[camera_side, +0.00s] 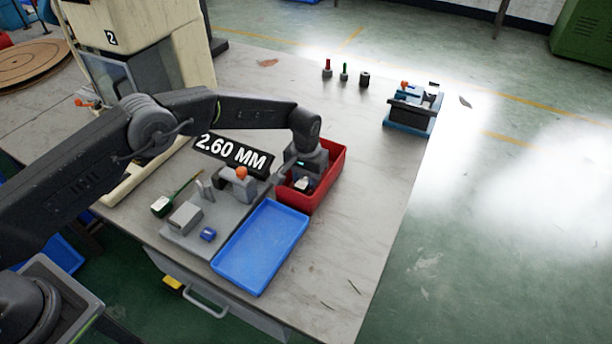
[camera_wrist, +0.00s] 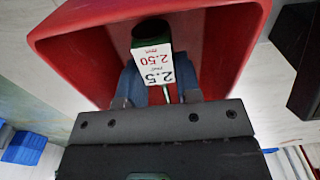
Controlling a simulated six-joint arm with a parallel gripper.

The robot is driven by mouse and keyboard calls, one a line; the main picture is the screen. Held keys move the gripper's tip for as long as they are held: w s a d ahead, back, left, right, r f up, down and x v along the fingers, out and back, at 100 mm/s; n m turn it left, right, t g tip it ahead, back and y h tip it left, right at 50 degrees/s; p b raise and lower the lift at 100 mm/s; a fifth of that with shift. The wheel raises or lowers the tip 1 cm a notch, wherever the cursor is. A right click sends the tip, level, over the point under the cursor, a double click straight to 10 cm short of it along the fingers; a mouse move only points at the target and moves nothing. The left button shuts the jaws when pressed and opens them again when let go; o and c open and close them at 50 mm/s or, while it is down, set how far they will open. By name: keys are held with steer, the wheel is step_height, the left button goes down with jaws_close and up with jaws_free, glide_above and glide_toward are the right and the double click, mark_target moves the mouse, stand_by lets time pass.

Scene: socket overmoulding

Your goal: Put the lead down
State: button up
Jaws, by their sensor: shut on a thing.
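The lead (camera_wrist: 150,33) is a dark green piece with a white label reading 2.5 and 2.50; a thin strand shows below the label. My gripper (camera_wrist: 158,88) is shut on it, with one finger on each side. The red bin (camera_wrist: 80,40) surrounds it in the wrist view. In the side view my gripper (camera_side: 304,178) points down into the red bin (camera_side: 325,187), with the lead's white label (camera_side: 302,184) between the fingers. Whether the lead touches the bin floor is hidden.
A blue tray (camera_side: 262,248) sits beside the red bin. A grey fixture (camera_side: 200,226) with an orange knob stands left, near another green piece with a thin tail (camera_side: 160,206). A blue fixture (camera_side: 410,112) is far right.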

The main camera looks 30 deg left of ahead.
steer(key=shift+f, duration=0.25)
steer(key=o, duration=1)
